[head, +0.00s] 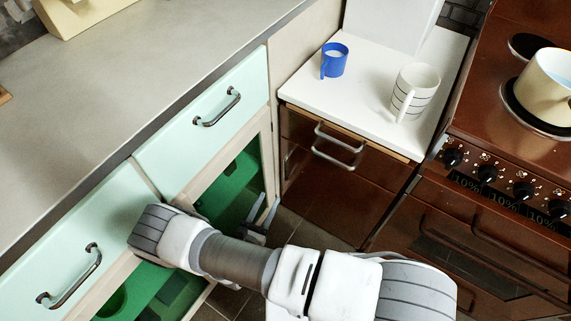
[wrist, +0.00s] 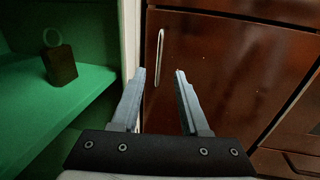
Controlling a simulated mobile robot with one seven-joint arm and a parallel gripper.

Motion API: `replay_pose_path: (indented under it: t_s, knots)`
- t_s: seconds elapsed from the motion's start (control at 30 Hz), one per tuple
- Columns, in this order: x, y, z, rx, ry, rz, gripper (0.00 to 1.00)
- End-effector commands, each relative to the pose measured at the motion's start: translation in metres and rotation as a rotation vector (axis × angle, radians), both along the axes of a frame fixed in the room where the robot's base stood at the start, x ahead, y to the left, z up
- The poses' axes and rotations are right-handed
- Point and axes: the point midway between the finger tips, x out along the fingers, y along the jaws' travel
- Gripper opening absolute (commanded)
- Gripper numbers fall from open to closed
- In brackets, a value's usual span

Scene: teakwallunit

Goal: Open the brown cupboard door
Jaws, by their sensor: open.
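The brown cupboard door (wrist: 225,75) fills the right of the wrist view. Its slim upright metal handle (wrist: 159,58) is near the door's left edge. In the head view the brown door (head: 320,205) is below the white counter, partly hidden by my arm. My gripper (wrist: 160,72) is open and empty, pointed at the door. The handle appears between and beyond the fingertips in the wrist view; I cannot tell the remaining distance. In the head view my gripper (head: 268,216) is low, left of the door and in front of the green-lined cabinet.
An open green-lined compartment (wrist: 55,100) with a small dark block (wrist: 61,64) lies left of the door, past a pale frame edge (wrist: 130,35). Metal handles (head: 333,158) project above the door. The brown stove (head: 480,235) stands right. A blue mug (head: 334,60) and striped mug (head: 414,90) stand above.

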Motion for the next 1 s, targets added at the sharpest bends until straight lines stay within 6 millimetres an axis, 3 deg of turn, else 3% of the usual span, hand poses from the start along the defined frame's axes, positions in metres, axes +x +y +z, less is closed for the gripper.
replay_pose_path:
  t_s: [0.4, 0.6, 0.8, 1.0]
  knots:
    - [0.085, -0.037, -0.001, 0.0, -0.002, -0.005, 0.45]
    - [0.117, -0.05, -0.001, 0.001, -0.002, -0.004, 0.45]
    - [0.133, -0.057, 0.0, 0.001, -0.001, -0.002, 0.45]
    - [0.135, -0.058, 0.0, 0.001, 0.0, -0.002, 0.45]
